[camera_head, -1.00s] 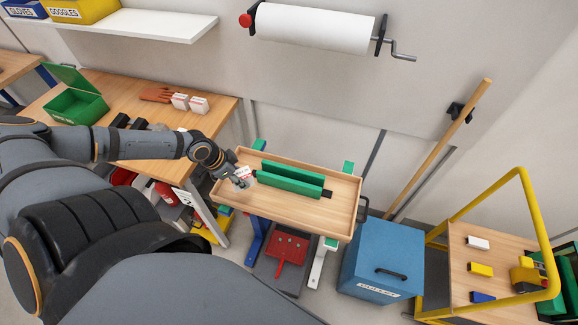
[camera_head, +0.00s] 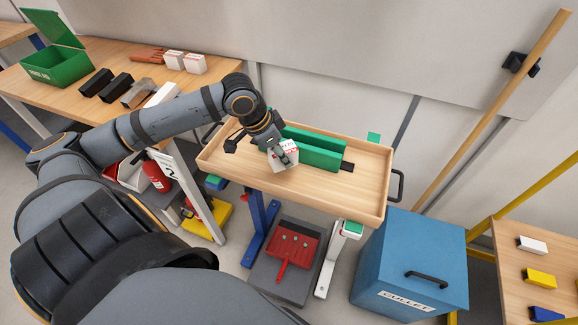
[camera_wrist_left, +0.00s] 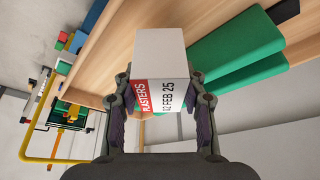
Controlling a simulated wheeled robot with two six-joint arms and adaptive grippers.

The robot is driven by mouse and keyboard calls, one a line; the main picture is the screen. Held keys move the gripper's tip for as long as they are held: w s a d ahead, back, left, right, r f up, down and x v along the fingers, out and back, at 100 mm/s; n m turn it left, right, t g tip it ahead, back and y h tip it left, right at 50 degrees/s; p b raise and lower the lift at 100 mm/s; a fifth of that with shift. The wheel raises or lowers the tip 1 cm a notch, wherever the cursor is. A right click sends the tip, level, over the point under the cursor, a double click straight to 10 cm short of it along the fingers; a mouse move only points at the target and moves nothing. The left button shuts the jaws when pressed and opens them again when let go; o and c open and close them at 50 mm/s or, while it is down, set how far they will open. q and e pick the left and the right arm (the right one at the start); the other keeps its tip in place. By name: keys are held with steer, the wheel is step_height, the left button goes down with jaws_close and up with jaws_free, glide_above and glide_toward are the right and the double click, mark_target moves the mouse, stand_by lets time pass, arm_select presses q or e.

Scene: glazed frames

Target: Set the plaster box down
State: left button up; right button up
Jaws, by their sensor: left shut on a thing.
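My left gripper (camera_head: 281,150) is shut on the plaster box (camera_head: 286,161), a small white carton with a red band. In the left wrist view the plaster box (camera_wrist_left: 160,52) sits between the fingers (camera_wrist_left: 163,92), its printed face with "PLASTERS" and "02 FEB 25" towards the camera. The box is over the left part of a shallow wooden tray (camera_head: 345,189), at the near left end of a green slotted holder (camera_head: 318,158). I cannot tell whether its underside touches the tray. My right gripper is not in view.
An open green first aid box (camera_head: 62,68) and two white cartons (camera_head: 195,64) are on the workbench (camera_head: 117,77) at left. A blue cullet bin (camera_head: 410,262) stands right of the tray.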

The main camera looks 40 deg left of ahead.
arm_select(q)
steer(key=shift+w+d+f, duration=0.15)
steer(key=shift+d+f, duration=0.25)
steer(key=shift+f, duration=0.1)
steer(key=shift+w+d+f, duration=0.1)
steer(key=shift+f, duration=0.05)
steer(key=shift+d+f, duration=0.1)
steer(key=shift+f, duration=0.1)
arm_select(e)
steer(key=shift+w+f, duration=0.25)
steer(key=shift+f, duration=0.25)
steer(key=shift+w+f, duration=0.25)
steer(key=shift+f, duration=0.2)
arm_select(q)
steer(key=shift+w+d+f, duration=0.15)
steer(key=shift+d+f, duration=0.2)
step_height(320, 180, down, 3)
steer(key=shift+f+b, duration=0.1)
steer(key=shift+b, duration=0.25)
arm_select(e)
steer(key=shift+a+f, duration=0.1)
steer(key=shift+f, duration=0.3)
arm_select(q)
steer(key=o, duration=1)
steer(key=shift+o, duration=0.2)
